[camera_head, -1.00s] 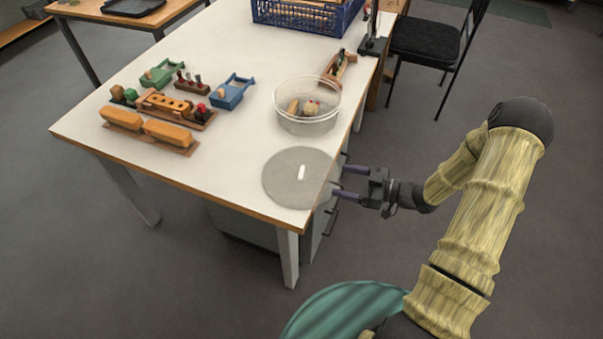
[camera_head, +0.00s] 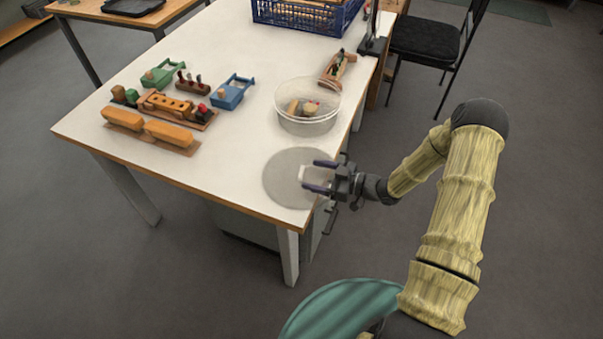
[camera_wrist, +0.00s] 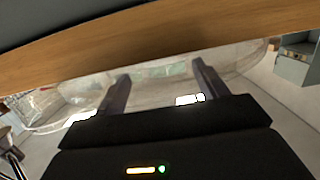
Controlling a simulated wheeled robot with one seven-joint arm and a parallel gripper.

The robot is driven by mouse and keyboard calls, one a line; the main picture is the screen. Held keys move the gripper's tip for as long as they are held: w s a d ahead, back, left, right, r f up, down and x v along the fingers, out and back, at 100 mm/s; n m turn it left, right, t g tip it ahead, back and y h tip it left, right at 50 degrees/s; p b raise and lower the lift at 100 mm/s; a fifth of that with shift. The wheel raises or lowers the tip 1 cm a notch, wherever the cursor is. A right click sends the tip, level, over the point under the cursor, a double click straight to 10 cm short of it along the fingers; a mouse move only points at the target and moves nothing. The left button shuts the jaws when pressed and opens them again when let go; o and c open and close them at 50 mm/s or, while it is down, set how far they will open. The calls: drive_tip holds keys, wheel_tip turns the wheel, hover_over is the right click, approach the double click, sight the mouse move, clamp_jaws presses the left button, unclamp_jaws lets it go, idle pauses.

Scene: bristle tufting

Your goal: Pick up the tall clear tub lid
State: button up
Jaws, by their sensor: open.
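The tall clear tub lid (camera_head: 280,177) is a flat, round, see-through disc with a small white handle (camera_head: 303,173). It lies at the near right corner of the white table. My gripper (camera_head: 306,175) is open over the right part of the lid, with its two dark fingers on either side of the handle, near their tips. Whether the fingers touch the handle cannot be told. In the wrist view, my gripper (camera_wrist: 160,78) shows its fingers apart in front of a clear curved surface; the handle is not clear there.
A clear round tub (camera_head: 308,122) with blocks inside stands just behind the lid. Wooden toy vehicles (camera_head: 172,104) stand at the left, and a blue crate (camera_head: 305,14) at the back. The wooden table edge (camera_head: 250,216) runs close to the lid.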

sight(301, 174)
drive_tip(key=x, duration=0.2)
drive_tip(key=shift+w+a+f, duration=0.1)
drive_tip(key=shift+w+a, duration=0.05)
drive_tip(key=shift+a, duration=0.15)
drive_tip(key=shift+c, duration=0.2)
drive_tip(key=c, duration=1)
